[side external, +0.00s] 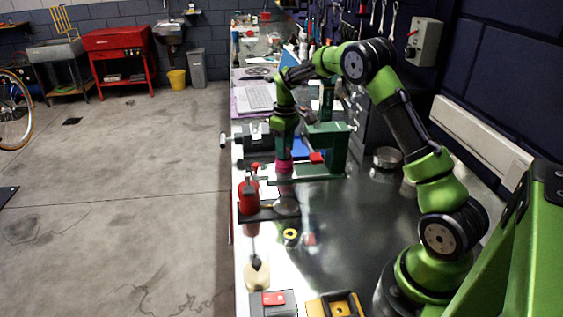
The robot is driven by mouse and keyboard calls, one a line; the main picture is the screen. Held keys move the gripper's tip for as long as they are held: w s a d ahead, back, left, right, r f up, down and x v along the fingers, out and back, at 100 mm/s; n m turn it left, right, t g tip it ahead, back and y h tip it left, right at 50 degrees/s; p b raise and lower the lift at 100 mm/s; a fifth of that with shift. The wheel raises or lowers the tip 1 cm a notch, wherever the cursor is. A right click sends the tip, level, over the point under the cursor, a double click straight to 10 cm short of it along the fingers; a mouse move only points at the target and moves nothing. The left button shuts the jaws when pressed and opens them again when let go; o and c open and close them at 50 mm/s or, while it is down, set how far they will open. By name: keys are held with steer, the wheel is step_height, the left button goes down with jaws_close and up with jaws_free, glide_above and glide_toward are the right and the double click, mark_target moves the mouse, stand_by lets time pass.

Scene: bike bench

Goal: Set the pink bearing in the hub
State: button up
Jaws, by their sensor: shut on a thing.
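My gripper (284,157) points straight down above the workbench, at the left part of the green press-like fixture. It is shut on the pink bearing (284,167), which shows as a small pink band just under the gripper. The bearing is low, close over the green base plate (320,178) of the fixture. I cannot make out the hub for certain. Whether the bearing touches anything below it is too small to tell.
The green fixture's upright (333,150) stands close right of my gripper. A red cylinder (248,197) on a dark plate is nearer the camera, with a small yellow-black ring (290,236) below it. A yellow block (335,305) sits at the front. The bench's middle right is clear.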

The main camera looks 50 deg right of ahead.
steer(key=shift+f, duration=0.5)
steer(key=o, duration=0.9)
step_height(320, 180, up, 11)
stand_by(0.6)
stand_by(0.3)
